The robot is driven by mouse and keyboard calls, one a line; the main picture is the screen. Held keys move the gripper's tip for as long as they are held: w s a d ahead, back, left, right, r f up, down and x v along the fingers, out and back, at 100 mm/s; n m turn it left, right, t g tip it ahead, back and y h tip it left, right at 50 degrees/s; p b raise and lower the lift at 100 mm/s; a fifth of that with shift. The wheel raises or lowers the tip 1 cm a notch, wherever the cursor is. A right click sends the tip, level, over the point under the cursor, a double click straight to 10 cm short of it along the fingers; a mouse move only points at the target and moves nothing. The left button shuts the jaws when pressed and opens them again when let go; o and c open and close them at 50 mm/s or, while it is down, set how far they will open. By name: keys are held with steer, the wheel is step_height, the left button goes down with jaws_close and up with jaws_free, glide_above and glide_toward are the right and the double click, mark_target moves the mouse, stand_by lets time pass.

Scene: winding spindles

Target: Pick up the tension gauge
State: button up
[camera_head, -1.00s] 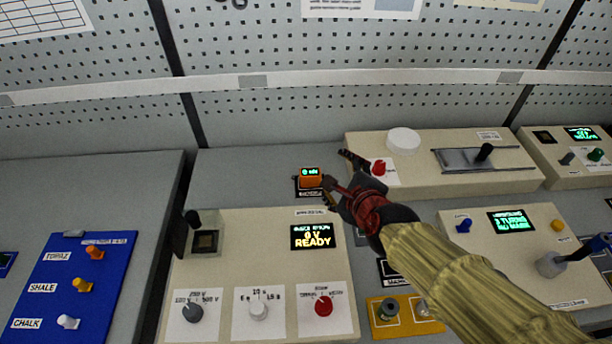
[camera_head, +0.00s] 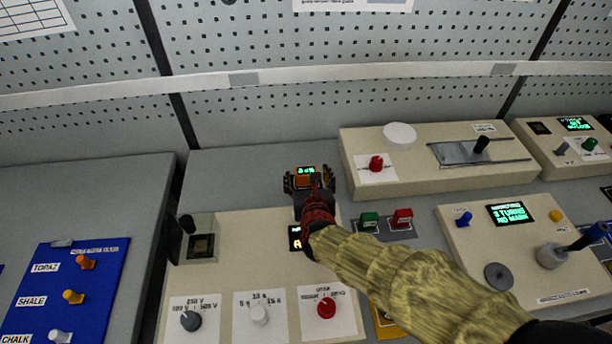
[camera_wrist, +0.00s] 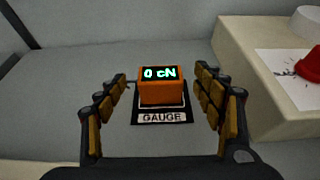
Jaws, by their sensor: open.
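The tension gauge (camera_wrist: 161,92) is a small orange box with a dark display reading "0 cN" in green. It stands on a dark pad with a white "GAUGE" label (camera_wrist: 162,117) on the grey bench. In the head view the gauge (camera_head: 305,180) is partly hidden by my gripper (camera_head: 308,181). In the wrist view my gripper (camera_wrist: 164,105) is open, with one padded finger on each side of the gauge.
A beige console with knobs (camera_head: 245,280) lies in front of the gauge, partly under my arm. Another beige console with a red knob (camera_head: 375,163) stands to the right. A blue panel (camera_head: 65,290) lies at left. The pegboard wall (camera_head: 330,120) is behind. Bare grey bench lies left of the gauge.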

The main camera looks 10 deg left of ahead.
mark_target(306, 171)
steer(key=shift+x, duration=1.7)
steer(key=shift+c, duration=0.9)
steer(key=c, duration=1.1)
steer(key=shift+r, duration=0.15)
steer(key=shift+c, duration=0.6)
